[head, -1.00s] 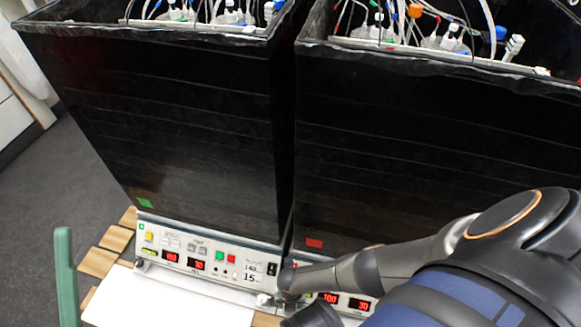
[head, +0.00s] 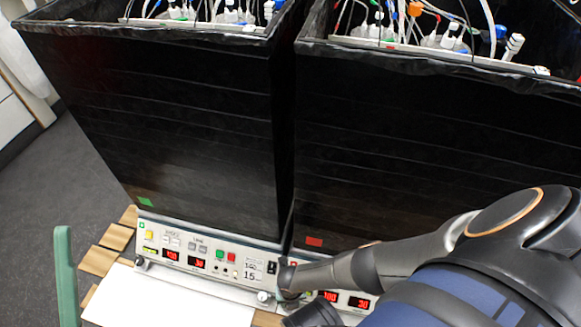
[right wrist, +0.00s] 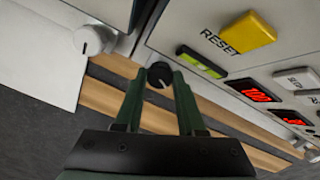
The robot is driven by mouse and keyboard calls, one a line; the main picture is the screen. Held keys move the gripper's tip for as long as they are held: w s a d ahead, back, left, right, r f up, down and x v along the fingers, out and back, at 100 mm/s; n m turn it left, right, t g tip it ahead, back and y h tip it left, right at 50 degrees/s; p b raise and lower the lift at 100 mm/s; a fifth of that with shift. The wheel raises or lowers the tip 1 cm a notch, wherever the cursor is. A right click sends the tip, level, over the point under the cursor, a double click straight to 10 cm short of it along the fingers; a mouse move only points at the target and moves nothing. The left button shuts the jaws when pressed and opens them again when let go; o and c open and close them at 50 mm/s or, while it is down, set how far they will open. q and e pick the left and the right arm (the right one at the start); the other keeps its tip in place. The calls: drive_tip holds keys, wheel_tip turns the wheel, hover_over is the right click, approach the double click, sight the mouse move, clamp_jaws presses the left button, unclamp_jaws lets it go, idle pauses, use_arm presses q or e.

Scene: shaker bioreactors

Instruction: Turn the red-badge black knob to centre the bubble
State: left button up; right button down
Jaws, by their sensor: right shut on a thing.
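In the right wrist view, the green fingers of my right gripper (right wrist: 160,82) are shut on a small black knob (right wrist: 160,73) with a pale mark on its face. The knob sits low at the corner of the right unit. A yellow-green bubble level (right wrist: 202,62) is on the panel just right of the knob; the bubble's place in it is too small to tell. In the head view, the arm and wrist hide the knob and the level. A green bar at the lower left looks like a finger of my left gripper (head: 66,275); the rest is out of frame.
The right unit carries a black box (head: 420,150) with a red badge (head: 314,242); the left box has a green badge (head: 145,202). A white knob (right wrist: 95,40) is on the neighbouring unit. The yellow RESET button (right wrist: 249,30) is near the level. White paper (head: 165,300) lies in front.

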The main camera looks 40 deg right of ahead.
idle(0.3)
drive_tip(key=c, duration=0.5)
unclamp_jaws()
use_arm(q)
drive_tip(key=shift+r, duration=0.1)
use_arm(e)
drive_tip(key=shift+r, duration=0.1)
use_arm(q)
wheel_tip(320, 180, up, 12)
drive_tip(key=a+p, duration=0.1)
drive_tip(key=p, duration=1)
drive_tip(key=shift+s+a+r+t, duration=0.15)
drive_tip(key=shift+s+a+t, duration=0.1)
drive_tip(key=shift+t, duration=0.15)
use_arm(e)
wheel_tip(320, 180, up, 12)
drive_tip(key=shift+r, duration=0.2)
use_arm(q)
drive_tip(key=shift+d, duration=0.1)
